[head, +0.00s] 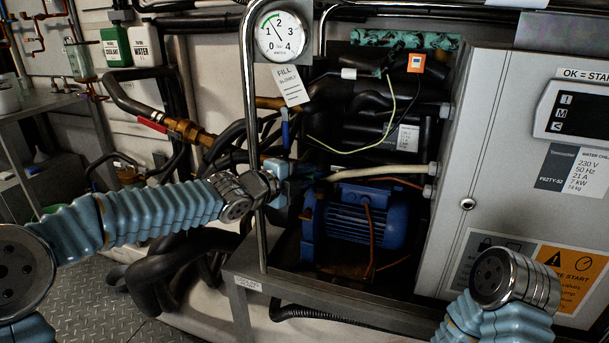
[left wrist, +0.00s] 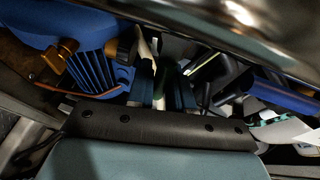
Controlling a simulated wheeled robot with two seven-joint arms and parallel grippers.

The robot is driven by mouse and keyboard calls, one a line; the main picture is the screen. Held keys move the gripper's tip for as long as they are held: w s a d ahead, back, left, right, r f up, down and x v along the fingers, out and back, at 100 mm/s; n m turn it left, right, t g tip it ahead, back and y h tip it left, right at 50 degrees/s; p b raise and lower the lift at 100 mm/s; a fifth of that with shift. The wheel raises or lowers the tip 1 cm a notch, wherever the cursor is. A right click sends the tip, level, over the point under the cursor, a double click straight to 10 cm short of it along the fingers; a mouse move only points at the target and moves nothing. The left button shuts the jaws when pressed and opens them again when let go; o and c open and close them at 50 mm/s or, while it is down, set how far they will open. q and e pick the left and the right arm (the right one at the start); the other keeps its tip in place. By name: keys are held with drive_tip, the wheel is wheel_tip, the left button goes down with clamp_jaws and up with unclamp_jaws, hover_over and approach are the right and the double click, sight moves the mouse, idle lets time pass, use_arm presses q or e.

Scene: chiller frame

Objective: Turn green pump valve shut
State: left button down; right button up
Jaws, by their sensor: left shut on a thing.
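My left arm reaches in from the left, and my left gripper (head: 294,180) is at the pipework just left of the blue pump motor (head: 362,218). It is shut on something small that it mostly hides. In the left wrist view, a dark green piece (left wrist: 160,82) shows between the fingers, which fits the green pump valve's handle. How far the handle is turned cannot be made out. The motor also shows in the left wrist view (left wrist: 75,45). My right wrist is at the lower right, and its gripper fingers are not visible.
A blue lever (head: 285,132) stands upright just above the left gripper. A vertical metal frame post (head: 250,110) carries a pressure gauge (head: 281,36) and a FILL tag (head: 290,86). A grey control cabinet (head: 478,150) stands at right. Black hoses (head: 180,262) hang below my left arm.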

use_arm(q)
drive_tip(key=shift+f, duration=0.1)
idle(0.3)
drive_tip(key=shift+w+a+f+m+y+b, duration=0.1)
drive_tip(key=shift+a+f+m+y+b, duration=0.15)
drive_tip(key=shift+f+m+y, duration=0.45)
drive_tip(key=shift+a+f+m+y+b, duration=0.1)
drive_tip(key=shift+f+m+y+b, duration=0.3)
drive_tip(key=shift+m, duration=0.5)
drive_tip(key=shift+w+a+f+m+y+b, duration=0.1)
drive_tip(key=shift+a+f+m+y+b, duration=0.15)
drive_tip(key=shift+f+m+y, duration=0.45)
drive_tip(key=shift+r, duration=0.1)
drive_tip(key=c, duration=1.1)
unclamp_jaws()
